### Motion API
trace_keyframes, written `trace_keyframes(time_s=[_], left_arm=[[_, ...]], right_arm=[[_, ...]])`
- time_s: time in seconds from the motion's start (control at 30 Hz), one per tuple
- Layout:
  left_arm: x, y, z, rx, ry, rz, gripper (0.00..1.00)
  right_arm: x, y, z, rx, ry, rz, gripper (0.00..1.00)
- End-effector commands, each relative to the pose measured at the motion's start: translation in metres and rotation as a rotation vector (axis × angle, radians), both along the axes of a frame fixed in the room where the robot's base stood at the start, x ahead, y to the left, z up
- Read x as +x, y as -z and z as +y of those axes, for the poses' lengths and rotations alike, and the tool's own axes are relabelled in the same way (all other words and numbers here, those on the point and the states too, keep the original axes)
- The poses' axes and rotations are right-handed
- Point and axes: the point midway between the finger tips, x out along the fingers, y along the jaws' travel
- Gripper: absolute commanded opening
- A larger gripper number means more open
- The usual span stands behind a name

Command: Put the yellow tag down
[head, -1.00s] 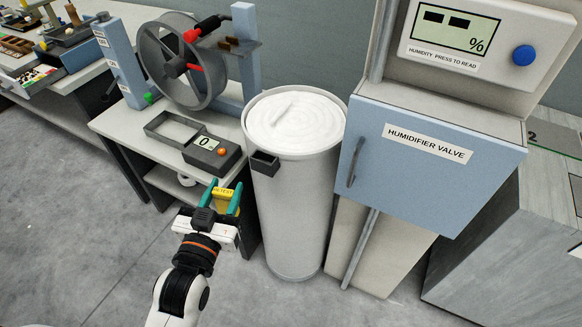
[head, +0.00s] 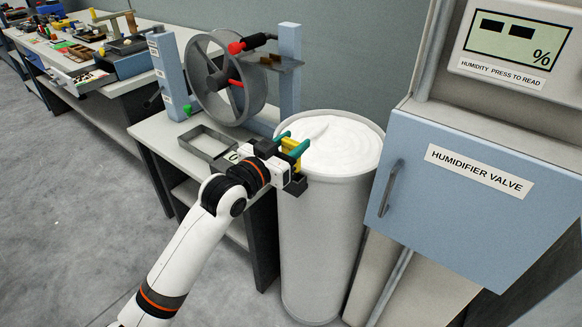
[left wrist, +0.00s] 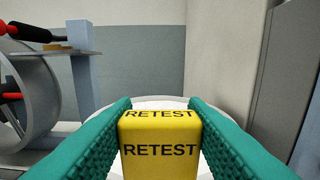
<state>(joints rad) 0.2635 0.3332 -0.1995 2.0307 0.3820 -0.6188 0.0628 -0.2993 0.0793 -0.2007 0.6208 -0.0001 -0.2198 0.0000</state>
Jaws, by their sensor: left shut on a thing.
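The yellow tag (left wrist: 160,150), marked RETEST, is held between the two green fingers of my left gripper (head: 290,143). In the left wrist view it fills the space between the fingertips, and both fingers touch its sides. In the head view the tag (head: 291,147) shows only in part, at the near left rim of the tall white can (head: 322,235). The can is full of white fibre (head: 335,142). I cannot tell the exact height of the tag above the rim. My right gripper is not in view.
A small dark holder (head: 297,186) sits on the can's near left side, partly behind my gripper. A bench with a grey open tray (head: 206,143) and a large wheel (head: 222,85) stands left. The blue humidifier valve cabinet (head: 450,215) stands right of the can.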

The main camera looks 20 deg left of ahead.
Motion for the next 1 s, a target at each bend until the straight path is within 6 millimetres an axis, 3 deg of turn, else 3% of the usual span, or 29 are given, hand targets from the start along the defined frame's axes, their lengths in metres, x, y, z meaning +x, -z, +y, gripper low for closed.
trace_keyframes(time_s=[0.33, 0.77, 0.8, 0.9, 1.0], left_arm=[[0.000, 0.042, 0.000, 0.000, 0.000, 0.000, 0.17], [0.000, 0.049, 0.000, 0.000, 0.000, -0.002, 0.17], [0.000, 0.048, 0.000, 0.000, 0.000, -0.002, 0.46], [0.000, 0.048, 0.000, 0.000, 0.000, -0.002, 0.61], [0.000, 0.048, 0.000, 0.000, 0.000, -0.002, 0.61]], right_arm=[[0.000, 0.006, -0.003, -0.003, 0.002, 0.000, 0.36], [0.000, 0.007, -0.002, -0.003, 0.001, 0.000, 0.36], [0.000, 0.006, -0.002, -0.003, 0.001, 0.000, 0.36], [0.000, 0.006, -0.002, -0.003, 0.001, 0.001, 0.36], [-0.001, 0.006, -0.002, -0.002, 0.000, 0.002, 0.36]])
